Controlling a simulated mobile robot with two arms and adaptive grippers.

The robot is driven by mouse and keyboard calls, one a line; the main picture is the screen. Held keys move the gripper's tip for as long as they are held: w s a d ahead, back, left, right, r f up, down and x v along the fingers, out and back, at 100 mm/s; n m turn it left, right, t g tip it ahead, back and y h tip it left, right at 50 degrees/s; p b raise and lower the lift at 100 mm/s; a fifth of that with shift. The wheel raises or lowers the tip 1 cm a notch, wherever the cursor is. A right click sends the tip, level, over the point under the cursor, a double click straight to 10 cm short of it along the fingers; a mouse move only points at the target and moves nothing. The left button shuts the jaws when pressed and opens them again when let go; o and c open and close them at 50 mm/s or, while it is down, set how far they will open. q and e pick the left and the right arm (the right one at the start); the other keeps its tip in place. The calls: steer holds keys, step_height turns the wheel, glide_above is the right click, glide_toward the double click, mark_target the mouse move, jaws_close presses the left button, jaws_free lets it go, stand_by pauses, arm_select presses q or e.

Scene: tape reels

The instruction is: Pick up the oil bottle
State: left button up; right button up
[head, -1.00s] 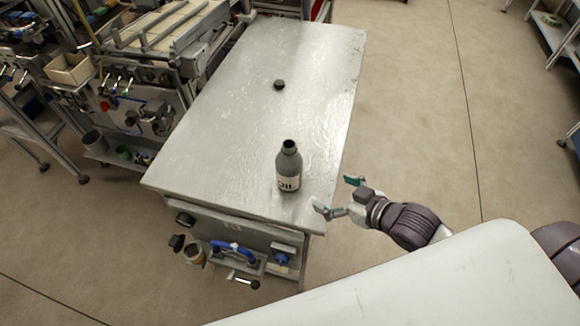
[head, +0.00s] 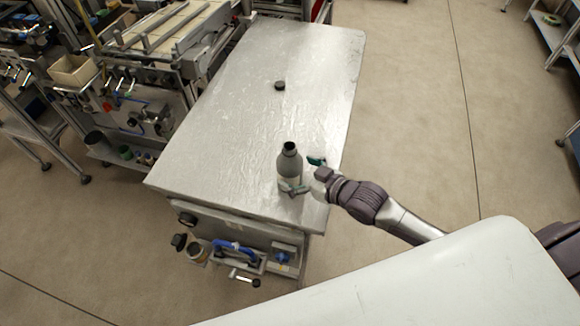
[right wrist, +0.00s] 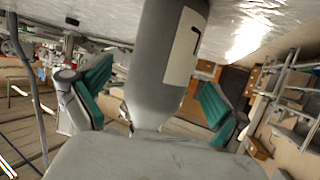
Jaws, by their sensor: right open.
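The grey oil bottle (head: 289,165) stands upright, uncapped, near the front right corner of the metal table (head: 230,120). My right gripper (head: 303,175) is open at the bottle's right side, with one finger in front of it and one behind. In the right wrist view the bottle (right wrist: 165,65) shows between the two green-padded fingers (right wrist: 155,105), with a gap on each side. Part of its white label shows there. A small dark cap (head: 280,86) lies farther back on the table. My left gripper is not in view.
A machine with rails (head: 165,30) stands along the table's left side. A panel with a blue handle (head: 236,250) sits below the table's front edge. Most of the tabletop is bare. Open floor (head: 420,110) lies to the right.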

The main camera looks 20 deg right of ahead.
steer(key=shift+x, duration=1.5)
steer(key=shift+c, duration=0.9)
steer(key=c, duration=1.3)
steer(key=shift+r, duration=0.1)
steer(key=shift+c, duration=0.5)
steer(key=shift+r, duration=0.1)
